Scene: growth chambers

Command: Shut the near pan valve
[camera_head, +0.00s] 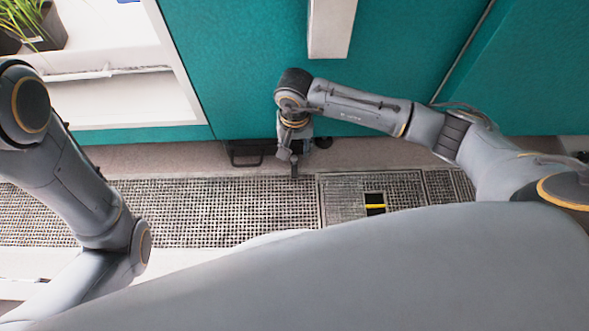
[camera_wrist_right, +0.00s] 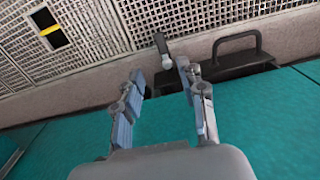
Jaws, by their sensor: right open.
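In the right wrist view, a short dark lever with a paler end (camera_wrist_right: 161,46), which looks like the valve handle, sticks out over the floor grating. It lies just past the fingertips of my right gripper (camera_wrist_right: 161,72), roughly in line with the gap between them. The gripper is open, with nothing seen between its fingers. In the head view my right gripper (camera_head: 298,148) is low at the foot of the teal cabinet, and the dark lever (camera_head: 294,168) shows just below it. The valve's body is hidden. My left arm shows, but its gripper does not.
A black pan-like part with a loop handle (camera_head: 245,153) sits beside the gripper under the teal cabinet front (camera_head: 240,70); its handle also shows in the wrist view (camera_wrist_right: 237,37). Floor grating (camera_head: 220,208) runs along the cabinet, with a dark yellow-striped opening (camera_head: 375,206) at right.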

